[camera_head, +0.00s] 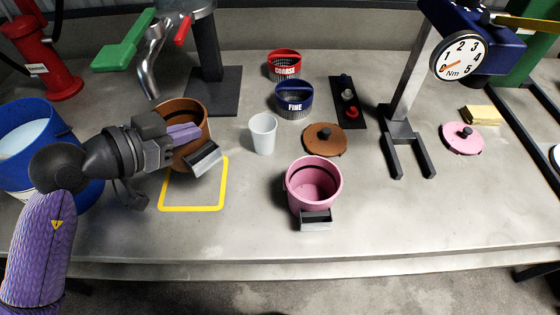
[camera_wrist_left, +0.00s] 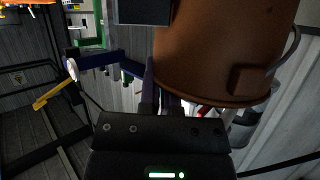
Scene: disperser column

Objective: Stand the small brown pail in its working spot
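The small brown pail (camera_head: 193,112) is at the left of the bench, upright or nearly so, over the back part of a yellow square outline (camera_head: 192,209). A grey block sticks out at its front. My left gripper (camera_head: 184,133) reaches in from the left, its purple fingers closed at the pail's wall near the rim. In the left wrist view the pail (camera_wrist_left: 220,50) fills the upper right, close against the fingers (camera_wrist_left: 165,95). I cannot tell whether its base touches the bench. My right gripper is not in view.
A blue tub (camera_head: 25,140) stands left of my arm. A white cup (camera_head: 263,134), a pink pail (camera_head: 314,180) and a brown lid (camera_head: 325,140) lie to the right. A dark stand (camera_head: 210,90) and metal tap (camera_head: 150,60) rise behind. The front bench edge is clear.

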